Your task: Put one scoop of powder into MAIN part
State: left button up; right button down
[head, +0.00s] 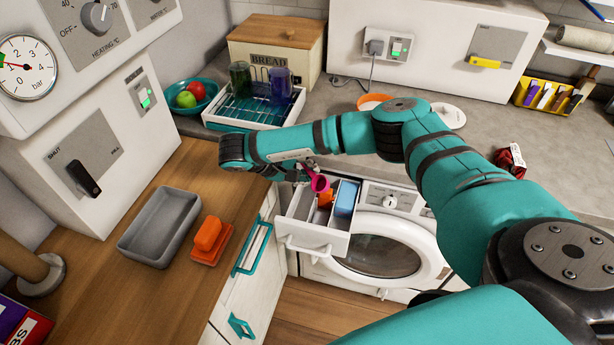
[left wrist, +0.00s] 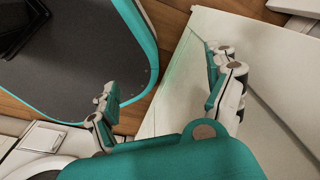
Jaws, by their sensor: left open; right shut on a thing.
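The washing machine's white detergent drawer (head: 314,242) is pulled open. It has several compartments, with orange inside the middle one and a blue piece (head: 346,198) at the right. I cannot read which compartment is MAIN.
The washing machine's round door (head: 378,258) is below the drawer. A grey tub (head: 128,250) and an orange soap dish (head: 208,252) stand on the wooden counter at left. A dish rack (head: 225,120) with glasses and a bread box (head: 260,45) stand behind. My right arm crosses above the machine.

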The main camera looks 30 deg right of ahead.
jog(key=y+p, duration=0.1)
jog(key=d+r+y+p, duration=0.1)
jog(key=y, duration=0.1)
jog(key=shift+s, duration=0.1)
jog(key=shift+d+r+y, duration=0.15)
jog(key=shift+y, duration=0.85)
pick_arm(q)
jog(key=shift+s+r, duration=0.2)
jog(key=shift+r, duration=0.75)
pick_arm(e)
notch_tip(320, 180, up, 2)
jog(key=y, duration=0.4)
jog(key=shift+d+r+t, duration=0.15)
jog(key=shift+r+t, duration=0.05)
jog(key=shift+t, duration=0.2)
pick_arm(q)
jog(key=shift+w, duration=0.1)
